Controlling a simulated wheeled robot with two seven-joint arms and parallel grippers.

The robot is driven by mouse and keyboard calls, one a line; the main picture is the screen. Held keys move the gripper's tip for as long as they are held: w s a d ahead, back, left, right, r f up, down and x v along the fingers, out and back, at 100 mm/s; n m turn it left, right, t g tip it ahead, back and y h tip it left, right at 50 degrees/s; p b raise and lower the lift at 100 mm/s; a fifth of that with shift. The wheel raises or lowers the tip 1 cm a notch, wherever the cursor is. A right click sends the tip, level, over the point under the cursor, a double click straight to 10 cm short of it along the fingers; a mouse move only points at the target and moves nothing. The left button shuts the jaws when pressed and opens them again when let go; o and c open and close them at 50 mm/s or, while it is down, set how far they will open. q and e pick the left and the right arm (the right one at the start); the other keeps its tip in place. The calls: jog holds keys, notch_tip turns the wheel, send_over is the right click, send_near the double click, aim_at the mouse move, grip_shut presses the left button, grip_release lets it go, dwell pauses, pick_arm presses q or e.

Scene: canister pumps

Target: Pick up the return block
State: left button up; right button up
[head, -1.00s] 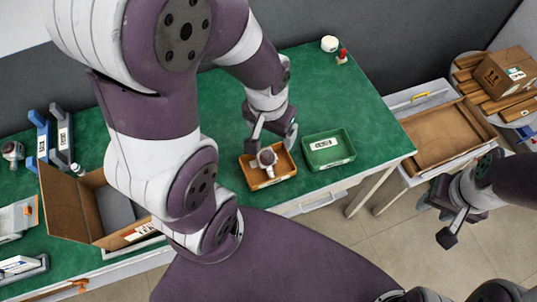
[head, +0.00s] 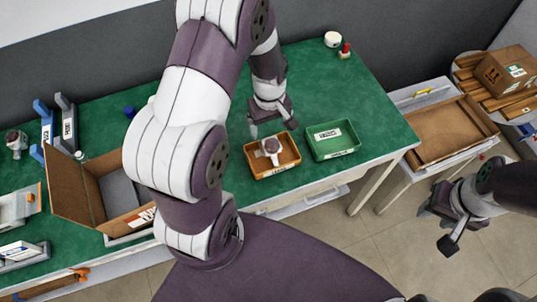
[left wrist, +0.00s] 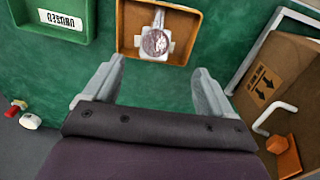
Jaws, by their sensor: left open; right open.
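No readable label marks a return block. An orange block (left wrist: 285,155) sits at the lower right of the left wrist view, close to a bent white rod; my arm seems to hide that spot in the head view. A grey-white pump part with a round brown top (head: 271,148) rests in the orange tray (head: 256,171); it also shows in the left wrist view (left wrist: 155,44). My left gripper (head: 272,128) is open and empty above the green table, just beyond that tray. My right gripper (head: 435,229) is open and empty, off the table at right.
A green tray (head: 351,129) stands right of the orange one. An open cardboard box (head: 75,180) is at left. Blue and grey holders (head: 66,125) stand at the far left. A side table with a brown tray (head: 455,133) is at right.

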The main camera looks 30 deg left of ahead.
aim_at(271, 146)
pick_arm(q)
jog(key=f, duration=0.2)
jog(key=w+f, duration=0.1)
jog(key=f, duration=0.4)
jog(key=shift+w+a+f+p, duration=0.1)
jog(key=shift+w+a+p, duration=0.05)
jog(key=shift+p, duration=0.2)
jog(key=shift+f, duration=0.35)
notch_tip(271, 146, down, 4)
jog(key=shift+f+p, duration=0.1)
jog(key=shift+p, duration=0.5)
jog(key=shift+w+f, duration=0.1)
jog(key=shift+f, duration=0.2)
pick_arm(e)
jog(key=shift+w+a+r, duration=0.15)
jog(key=shift+w+r, duration=0.4)
jog(key=shift+r, duration=0.3)
pick_arm(q)
jog(key=shift+r, duration=0.1)
jog(key=c, duration=1.4)
jog(key=shift+c, duration=0.2)
jog(key=shift+r, duration=0.1)
